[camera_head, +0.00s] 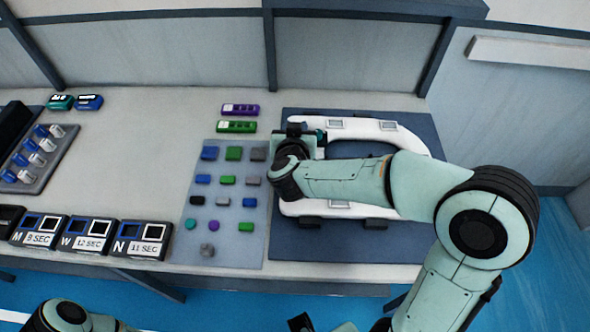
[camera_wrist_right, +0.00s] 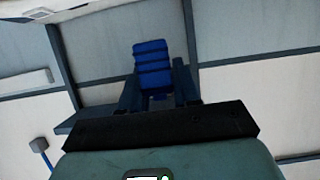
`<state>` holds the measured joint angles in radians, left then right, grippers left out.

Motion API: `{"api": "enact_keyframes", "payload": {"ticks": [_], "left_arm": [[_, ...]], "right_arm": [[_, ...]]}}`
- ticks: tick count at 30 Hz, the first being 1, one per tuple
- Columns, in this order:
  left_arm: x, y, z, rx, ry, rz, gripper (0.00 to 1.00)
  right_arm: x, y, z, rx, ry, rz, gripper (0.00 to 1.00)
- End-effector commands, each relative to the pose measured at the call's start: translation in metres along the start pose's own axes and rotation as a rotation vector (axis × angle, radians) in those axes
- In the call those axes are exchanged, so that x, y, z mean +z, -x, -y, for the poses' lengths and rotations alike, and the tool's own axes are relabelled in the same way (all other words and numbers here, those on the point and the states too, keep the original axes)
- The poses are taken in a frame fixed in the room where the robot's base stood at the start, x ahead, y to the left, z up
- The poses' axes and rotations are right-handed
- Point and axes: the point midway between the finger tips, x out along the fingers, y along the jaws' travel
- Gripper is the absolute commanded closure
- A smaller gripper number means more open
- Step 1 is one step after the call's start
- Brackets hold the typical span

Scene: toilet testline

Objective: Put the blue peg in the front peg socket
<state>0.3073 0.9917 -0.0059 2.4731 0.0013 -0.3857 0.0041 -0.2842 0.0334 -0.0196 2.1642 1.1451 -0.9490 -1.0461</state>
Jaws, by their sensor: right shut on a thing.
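My right gripper (camera_wrist_right: 157,88) is shut on the blue peg (camera_wrist_right: 152,62), a ridged blue block that sticks out past the fingertips in the right wrist view. In the head view my right gripper (camera_head: 302,135) is over the left end of a white, U-shaped toilet seat (camera_head: 408,142), and the wrist hides most of it. The peg cannot be made out there. Small grey squares show on the seat, but I cannot tell which, if any, is the front peg socket. My left gripper is out of view; only part of that arm shows at the lower left.
A grey-blue mat (camera_head: 220,240) with several coloured blocks lies left of the seat. The seat rests on a dark blue mat (camera_head: 290,245). Purple (camera_head: 240,109) and green (camera_head: 236,127) blocks lie behind. Timer boxes (camera_head: 142,239) line the front left edge. The table's left middle is clear.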

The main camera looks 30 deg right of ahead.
Motion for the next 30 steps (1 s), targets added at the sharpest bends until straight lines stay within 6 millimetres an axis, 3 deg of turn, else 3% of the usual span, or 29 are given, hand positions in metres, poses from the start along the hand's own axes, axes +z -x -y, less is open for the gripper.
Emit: {"api": "enact_keyframes", "payload": {"ticks": [1, 3, 9, 16, 23, 30], "left_arm": [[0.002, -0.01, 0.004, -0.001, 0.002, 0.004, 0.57], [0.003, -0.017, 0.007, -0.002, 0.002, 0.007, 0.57], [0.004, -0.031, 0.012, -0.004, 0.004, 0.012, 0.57], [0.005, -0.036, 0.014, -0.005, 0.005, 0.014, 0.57], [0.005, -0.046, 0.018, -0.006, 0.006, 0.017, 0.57], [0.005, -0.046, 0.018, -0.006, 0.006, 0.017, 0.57]], "right_arm": [[0.019, -0.007, -0.001, 0.002, 0.005, 0.004, 0.98], [0.037, -0.014, 0.0, 0.001, 0.006, 0.005, 0.98], [0.077, -0.032, -0.001, 0.002, 0.003, 0.002, 0.98], [0.095, -0.039, 0.0, 0.0, 0.001, 0.0, 0.98], [0.126, -0.052, 0.0, 0.0, 0.002, 0.001, 0.98], [0.129, -0.054, 0.0, -0.001, -0.002, -0.002, 0.98]]}}
